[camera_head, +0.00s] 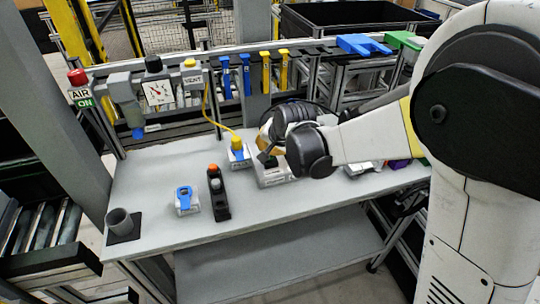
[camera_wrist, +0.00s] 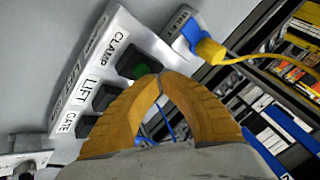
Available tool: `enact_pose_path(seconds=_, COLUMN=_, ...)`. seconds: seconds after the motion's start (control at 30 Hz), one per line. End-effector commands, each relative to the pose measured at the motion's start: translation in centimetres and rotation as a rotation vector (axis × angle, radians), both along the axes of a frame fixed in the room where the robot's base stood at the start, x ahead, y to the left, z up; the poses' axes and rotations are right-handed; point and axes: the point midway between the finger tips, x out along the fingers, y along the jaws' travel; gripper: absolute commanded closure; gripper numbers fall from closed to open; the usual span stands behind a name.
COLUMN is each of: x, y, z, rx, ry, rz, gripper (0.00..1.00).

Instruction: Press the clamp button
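A white button box (camera_wrist: 82,75) fills the left of the wrist view, with labels CLAMP, LIFT and GATE. The clamp button (camera_wrist: 141,70) is green in a dark square recess beside the CLAMP label. Dark lift (camera_wrist: 106,97) and gate (camera_wrist: 86,124) buttons sit below it in the picture. My gripper (camera_wrist: 159,77) has orange ribbed fingers that meet at the tips; it is shut and empty. The tips overlap the lower edge of the clamp button; I cannot tell whether they touch it. In the head view, my wrist hides much of the box (camera_head: 284,180).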

Motion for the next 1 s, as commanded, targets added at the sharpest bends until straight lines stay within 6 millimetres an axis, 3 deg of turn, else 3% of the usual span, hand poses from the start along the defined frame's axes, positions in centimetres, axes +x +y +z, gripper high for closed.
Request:
enact_pose_path(seconds=0.57, x=0.0, y=0.0, z=-1.0, rx=0.000, ry=0.000, rz=0.000, gripper=1.00)
enact_pose_path(seconds=1.0, x=0.0, y=0.0, z=-0.6, rx=0.000, ry=0.000, rz=0.000, gripper=1.00)
